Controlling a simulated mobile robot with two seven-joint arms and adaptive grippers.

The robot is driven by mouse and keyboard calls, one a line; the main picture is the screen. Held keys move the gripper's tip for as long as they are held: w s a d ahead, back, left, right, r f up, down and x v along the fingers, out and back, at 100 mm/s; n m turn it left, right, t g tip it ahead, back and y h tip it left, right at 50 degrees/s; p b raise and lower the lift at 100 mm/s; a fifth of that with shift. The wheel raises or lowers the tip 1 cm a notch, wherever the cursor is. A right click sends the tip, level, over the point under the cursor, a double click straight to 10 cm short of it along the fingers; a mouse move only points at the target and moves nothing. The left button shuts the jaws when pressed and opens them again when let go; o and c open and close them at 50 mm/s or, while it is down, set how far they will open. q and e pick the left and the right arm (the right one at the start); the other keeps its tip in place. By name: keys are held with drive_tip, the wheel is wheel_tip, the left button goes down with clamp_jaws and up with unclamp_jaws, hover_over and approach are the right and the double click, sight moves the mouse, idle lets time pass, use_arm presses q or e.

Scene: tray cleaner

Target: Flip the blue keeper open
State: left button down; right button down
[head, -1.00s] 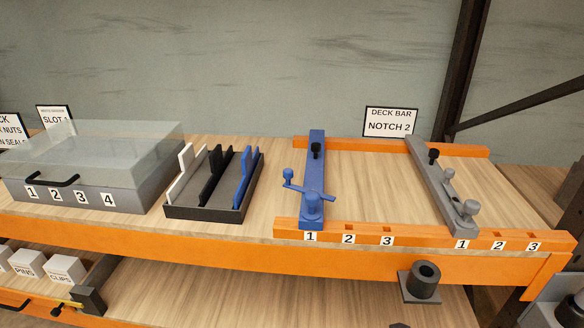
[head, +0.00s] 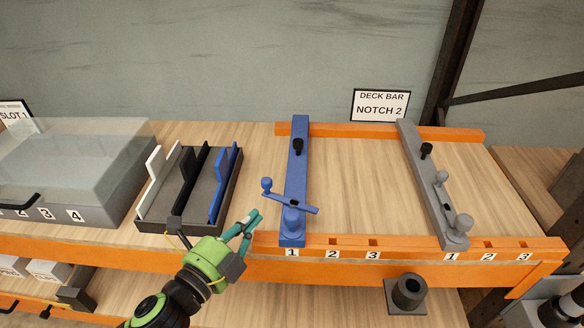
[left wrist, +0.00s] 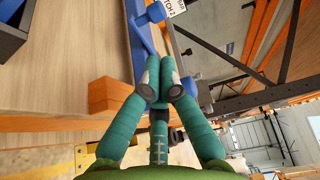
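The blue keeper (head: 303,206) is a thin lever with a ball knob (head: 266,184) at its left end. It lies crosswise over the front part of the blue bar (head: 298,165), at the notch marked 1. My left gripper (head: 250,222) is left of the keeper, near the front rail, apart from it. In the left wrist view the fingertips (left wrist: 159,78) are close together with nothing seen held between them. Blue parts (left wrist: 141,35) show beyond them; I cannot tell which is the keeper. My right gripper is not in view.
A black tray (head: 180,228) with upright dividers stands left of the bar. The orange front rail (head: 350,245) runs along the shelf edge. The deck between the bars is clear.

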use_arm(q)
drive_tip(key=shift+w+d+r, duration=0.1)
drive_tip(key=shift+d+r, duration=0.05)
drive_tip(key=shift+r, duration=0.45)
drive_tip(key=shift+w+d+r+p, duration=0.15)
drive_tip(key=shift+w+p, duration=0.1)
drive_tip(key=shift+p, duration=0.05)
drive_tip(key=p+x, duration=0.1)
drive_tip(key=x, duration=0.7)
drive_tip(key=shift+d, duration=0.1)
drive_tip(key=shift+s+a+n+t+y+p, duration=0.4)
drive_tip(key=shift+s+n+t+y+p, duration=0.15)
drive_tip(key=shift+y, duration=0.35)
